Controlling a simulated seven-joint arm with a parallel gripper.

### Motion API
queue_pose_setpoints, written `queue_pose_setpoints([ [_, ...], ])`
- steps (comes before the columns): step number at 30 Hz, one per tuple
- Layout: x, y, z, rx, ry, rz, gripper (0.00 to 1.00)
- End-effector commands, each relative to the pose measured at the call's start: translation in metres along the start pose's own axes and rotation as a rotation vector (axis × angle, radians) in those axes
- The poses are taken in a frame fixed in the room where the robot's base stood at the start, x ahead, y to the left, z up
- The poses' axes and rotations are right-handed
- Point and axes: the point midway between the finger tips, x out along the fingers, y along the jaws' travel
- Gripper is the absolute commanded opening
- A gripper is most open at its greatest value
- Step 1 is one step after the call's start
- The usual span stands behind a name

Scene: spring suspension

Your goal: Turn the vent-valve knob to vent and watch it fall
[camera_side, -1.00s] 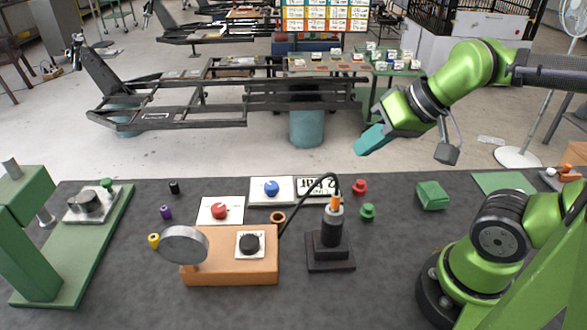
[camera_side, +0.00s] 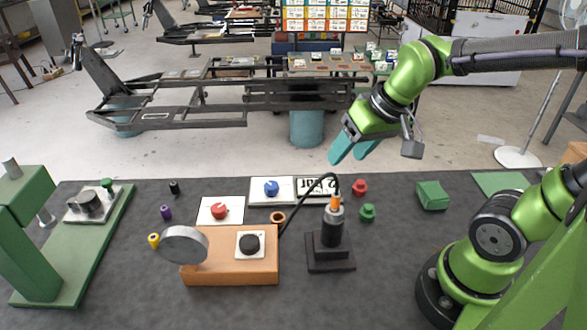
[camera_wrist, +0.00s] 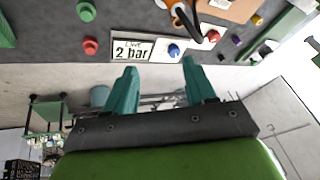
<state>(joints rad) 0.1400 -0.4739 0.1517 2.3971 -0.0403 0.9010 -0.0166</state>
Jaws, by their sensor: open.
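Several knobs could be the vent valve, and I cannot read which is. A red knob (camera_side: 220,211) sits on a white plate, a blue knob (camera_side: 271,188) on another white plate, and a black knob (camera_side: 249,244) on a plate on the orange box (camera_side: 230,271). The red knob (camera_wrist: 213,37) and blue knob (camera_wrist: 174,50) also show in the wrist view. A black cylinder (camera_side: 331,232) with an orange tip and a hose stands on a dark base. My gripper (camera_side: 350,156) is open and empty, raised above the table's far edge, apart from every knob; its fingers (camera_wrist: 160,68) frame the wrist view.
A round grey gauge (camera_side: 184,245) stands on the orange box. A "2 bar" sign (camera_wrist: 132,50) lies beside the blue knob. Small red (camera_side: 360,187) and green (camera_side: 367,212) pieces and a green block (camera_side: 432,195) lie to the right. A green stand (camera_side: 40,240) is at left.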

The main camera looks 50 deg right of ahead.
Motion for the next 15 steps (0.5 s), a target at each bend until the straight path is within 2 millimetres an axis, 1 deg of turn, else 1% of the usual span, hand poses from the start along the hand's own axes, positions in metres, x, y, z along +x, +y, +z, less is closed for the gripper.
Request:
queue_pose_setpoints([
  [1, 0.015, -0.004, -0.009, -0.047, -0.045, 0.032, 0.63],
  [2, 0.023, -0.007, -0.014, -0.086, -0.067, 0.045, 0.65],
  [7, 0.071, -0.034, -0.041, -0.328, -0.182, 0.046, 0.65],
  [9, 0.091, -0.049, -0.052, -0.437, -0.218, 0.012, 0.65],
  [11, 0.106, -0.062, -0.061, -0.530, -0.239, -0.031, 0.65],
  [12, 0.116, -0.072, -0.067, -0.589, -0.246, -0.065, 0.65],
  [15, 0.132, -0.096, -0.084, -0.727, -0.238, -0.151, 0.65],
])
